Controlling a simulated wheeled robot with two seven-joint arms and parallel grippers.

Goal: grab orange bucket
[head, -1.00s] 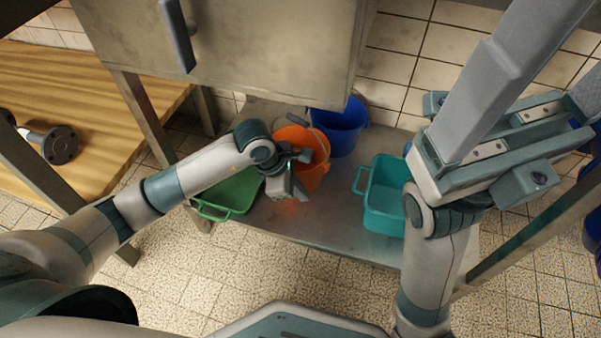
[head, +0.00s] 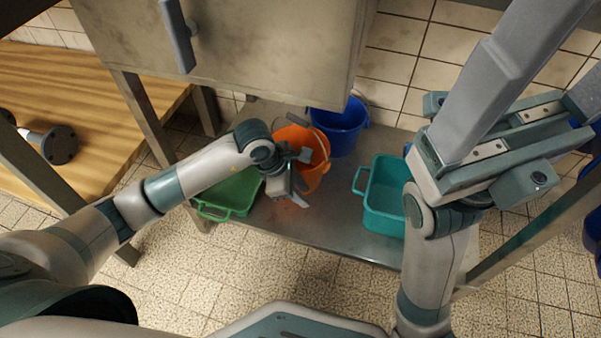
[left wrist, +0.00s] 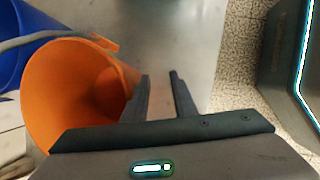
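The orange bucket (head: 316,158) stands on the metal shelf, partly behind my left gripper in the head view. My left gripper (head: 301,180) is at the bucket's near side. In the left wrist view the orange bucket (left wrist: 75,90) fills the left part, its mouth facing the camera and a grey handle across its upper rim. The two fingers of my left gripper (left wrist: 160,92) are apart, with bare shelf between the tips. The left finger overlaps the bucket's edge; I cannot tell whether it touches. My right gripper (head: 490,155) is raised at the right, away from the bucket.
A blue bucket (head: 340,128) stands behind the orange one. A green tub (head: 232,194) is to the left and a teal tub (head: 384,195) to the right on the metal shelf (head: 325,218). A metal cabinet (head: 250,50) overhangs the back; table legs flank the shelf.

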